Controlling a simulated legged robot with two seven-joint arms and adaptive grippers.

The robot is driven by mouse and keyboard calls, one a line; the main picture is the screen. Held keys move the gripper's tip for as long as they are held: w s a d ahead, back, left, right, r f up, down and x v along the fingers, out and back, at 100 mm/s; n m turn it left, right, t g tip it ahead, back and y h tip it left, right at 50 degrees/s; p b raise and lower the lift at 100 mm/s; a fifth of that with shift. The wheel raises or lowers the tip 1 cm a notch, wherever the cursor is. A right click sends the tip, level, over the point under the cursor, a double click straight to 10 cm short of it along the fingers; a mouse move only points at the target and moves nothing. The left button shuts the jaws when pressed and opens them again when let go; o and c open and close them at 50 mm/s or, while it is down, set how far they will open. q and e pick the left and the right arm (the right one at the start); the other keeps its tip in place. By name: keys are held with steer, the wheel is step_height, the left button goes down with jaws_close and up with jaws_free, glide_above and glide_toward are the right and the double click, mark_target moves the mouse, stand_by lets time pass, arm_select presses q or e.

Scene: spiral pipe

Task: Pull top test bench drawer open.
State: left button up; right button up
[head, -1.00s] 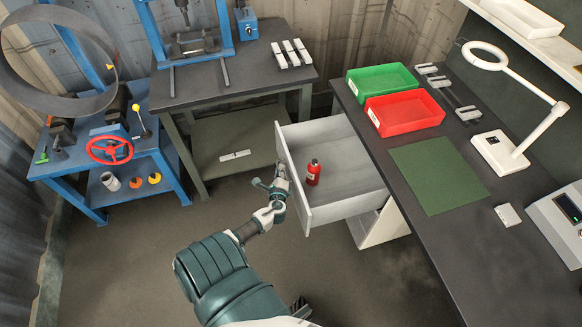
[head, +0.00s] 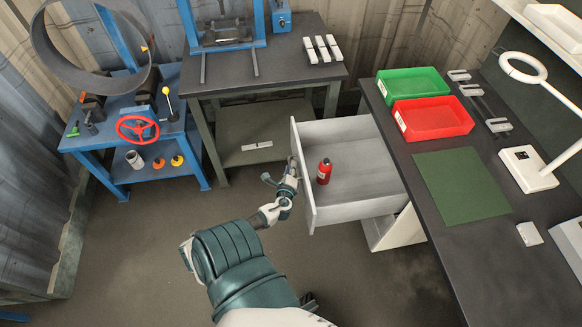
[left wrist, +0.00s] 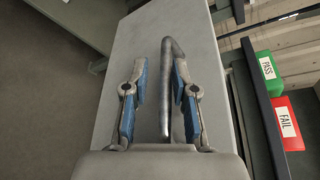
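The top drawer (head: 358,209) of the bench is pulled well out. A red bottle (head: 324,171) stands inside it. My left gripper (head: 291,172) is at the outer side of the drawer's front panel (head: 303,180). In the left wrist view my left gripper (left wrist: 159,75) has its two blue-padded fingers apart, one on each side of the grey bar handle (left wrist: 167,95). The handle lies nearer the right finger; I cannot tell whether they touch. My right gripper is not to be made out.
The bench top (head: 395,150) carries a green tray (head: 412,83), a red tray (head: 432,118), a green mat (head: 462,185) and a lamp (head: 527,165). A dark table (head: 270,85) and a blue stand (head: 95,150) are at the back left. The floor (head: 120,255) at left is clear.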

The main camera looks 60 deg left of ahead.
arm_select(q)
steer(key=shift+w+r, duration=0.1)
steer(key=shift+r, duration=0.05)
steer(key=v, duration=1.1)
steer(key=shift+s+d, duration=0.25)
steer(key=shift+d, duration=0.05)
steer(key=s+d+f+n+g+h, duration=0.3)
steer(key=d+f, duration=0.2)
steer(key=f, duration=0.4)
steer(key=s+d+f+n+g+h, duration=0.25)
steer(key=d+f, duration=0.35)
steer(key=f, duration=0.3)
steer(key=s+d+f+n+g+h, duration=0.1)
steer(key=s+d+f+n+h, duration=0.2)
steer(key=d, duration=0.5)
steer(key=s+d+f+n+g+h+p, duration=0.1)
steer(key=s+d+f+n+g+h, duration=0.1)
steer(key=d+f, duration=0.4)
steer(key=s+d+n+h, duration=0.1)
steer(key=s+d, duration=0.1)
steer(key=d, duration=0.1)
steer(key=shift+s+d+f+n, duration=0.15)
steer(key=shift+d+f+n, duration=0.1)
steer(key=shift+n, duration=0.1)
arm_select(e)
steer(key=f, duration=0.1)
steer(key=s+f, duration=0.2)
steer(key=shift+s+d+f, duration=0.15)
steer(key=shift+d+f, duration=0.05)
steer(key=shift+d, duration=0.05)
